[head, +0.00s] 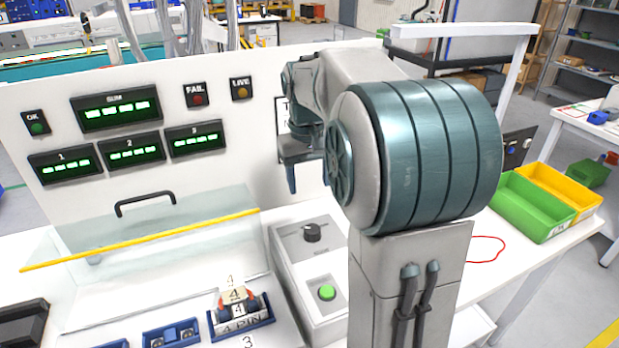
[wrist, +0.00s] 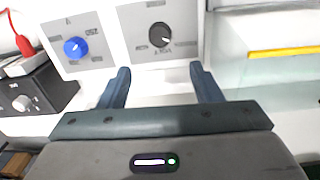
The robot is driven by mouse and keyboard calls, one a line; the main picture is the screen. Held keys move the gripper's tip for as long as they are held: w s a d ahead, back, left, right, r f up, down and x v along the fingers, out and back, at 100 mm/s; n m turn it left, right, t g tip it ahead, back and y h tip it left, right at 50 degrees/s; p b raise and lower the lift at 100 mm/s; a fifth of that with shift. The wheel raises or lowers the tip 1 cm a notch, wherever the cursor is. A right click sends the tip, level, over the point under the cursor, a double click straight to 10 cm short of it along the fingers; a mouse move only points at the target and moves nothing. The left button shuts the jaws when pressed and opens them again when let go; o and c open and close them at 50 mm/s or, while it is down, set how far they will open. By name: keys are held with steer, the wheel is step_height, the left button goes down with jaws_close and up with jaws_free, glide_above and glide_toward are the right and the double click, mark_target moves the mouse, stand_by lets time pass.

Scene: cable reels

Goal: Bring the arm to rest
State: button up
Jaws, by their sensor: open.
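My gripper (head: 308,180) hangs in front of the white upright panel, right of the displays, in the head view. My arm's large teal joint hides part of the space behind it. In the wrist view my gripper (wrist: 160,70) shows two dark blue fingers apart, with nothing between them. The fingers appear clear of both knobs. In the head view the black knob (head: 312,232) and a green button (head: 327,292) lie below my gripper.
A clear cover with a yellow edge (head: 140,240) and black handle stands at left. A blue fixture (head: 240,322) marked "4 PIN" holds a part at the front. A green bin (head: 533,205) and yellow bin (head: 562,190) stand at right. A black box (wrist: 35,100) shows at left.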

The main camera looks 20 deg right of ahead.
stand_by(0.4)
steer(key=s+a+f+t, duration=0.1)
steer(key=s+a+f, duration=0.2)
steer(key=s, duration=0.6)
steer(key=s+a+f+t, duration=0.2)
steer(key=s+a, duration=0.3)
steer(key=s, duration=0.5)
steer(key=shift+s+a+f+n, duration=0.15)
steer(key=shift+a+f+n, duration=0.25)
steer(key=shift+f, duration=0.4)
